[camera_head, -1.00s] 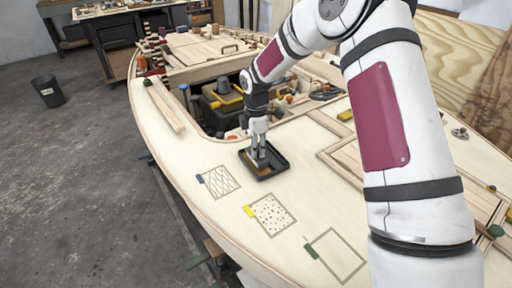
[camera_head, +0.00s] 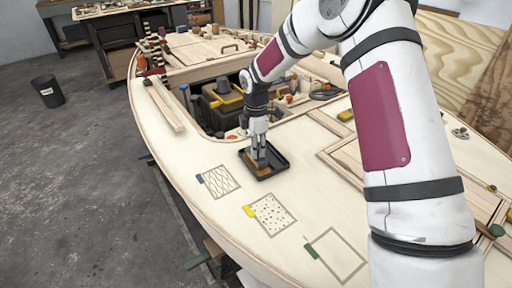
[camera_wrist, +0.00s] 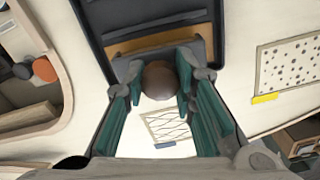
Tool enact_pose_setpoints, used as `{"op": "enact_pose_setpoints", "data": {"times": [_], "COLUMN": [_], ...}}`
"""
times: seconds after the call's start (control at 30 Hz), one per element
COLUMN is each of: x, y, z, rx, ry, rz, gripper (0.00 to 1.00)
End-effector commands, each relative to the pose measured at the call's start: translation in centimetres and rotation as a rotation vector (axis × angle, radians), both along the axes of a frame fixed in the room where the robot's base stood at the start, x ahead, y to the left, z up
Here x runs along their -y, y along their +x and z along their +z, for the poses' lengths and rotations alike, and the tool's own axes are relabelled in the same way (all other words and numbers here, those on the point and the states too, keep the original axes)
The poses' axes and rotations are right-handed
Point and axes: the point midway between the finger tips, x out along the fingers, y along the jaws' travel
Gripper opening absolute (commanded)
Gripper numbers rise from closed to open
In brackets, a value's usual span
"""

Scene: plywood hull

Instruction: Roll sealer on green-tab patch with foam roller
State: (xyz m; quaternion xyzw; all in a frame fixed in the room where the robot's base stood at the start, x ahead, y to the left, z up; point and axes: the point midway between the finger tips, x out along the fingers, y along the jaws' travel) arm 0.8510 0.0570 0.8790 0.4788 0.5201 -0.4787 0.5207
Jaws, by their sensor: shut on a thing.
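My gripper (camera_head: 259,152) is at the black tray (camera_head: 279,168) on the pale deck, beside the opening. It is shut on the foam roller, whose round brown handle end (camera_wrist: 160,80) shows between the fingers in the wrist view. The roller's lower part is largely hidden. A tan-orange strip (camera_wrist: 150,42) shows in the tray beyond the handle; I cannot tell if it is sealer or roller. The green-tab patch (camera_head: 338,256) is an outlined, plain pale square nearer the front right, with a green tab (camera_head: 311,251). The gripper is well apart from it.
Tools fill the hull opening (camera_head: 216,107). Wooden framing (camera_head: 350,165) borders the deck on the right. The deck around the patches is clear.

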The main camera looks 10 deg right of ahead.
Motion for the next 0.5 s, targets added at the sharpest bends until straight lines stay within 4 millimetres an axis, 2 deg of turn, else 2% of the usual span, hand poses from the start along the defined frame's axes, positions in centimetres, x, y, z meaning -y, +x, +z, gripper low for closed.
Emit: {"op": "enact_pose_setpoints", "data": {"times": [0.17,0.5], "x": [0.0,0.0], "y": [-0.1,-0.1], "z": [0.1,2.7], "rx": [-0.003,0.0], "ry": [0.0,0.0], "rz": [0.0,0.0], "gripper": [0.02,0.02]}}
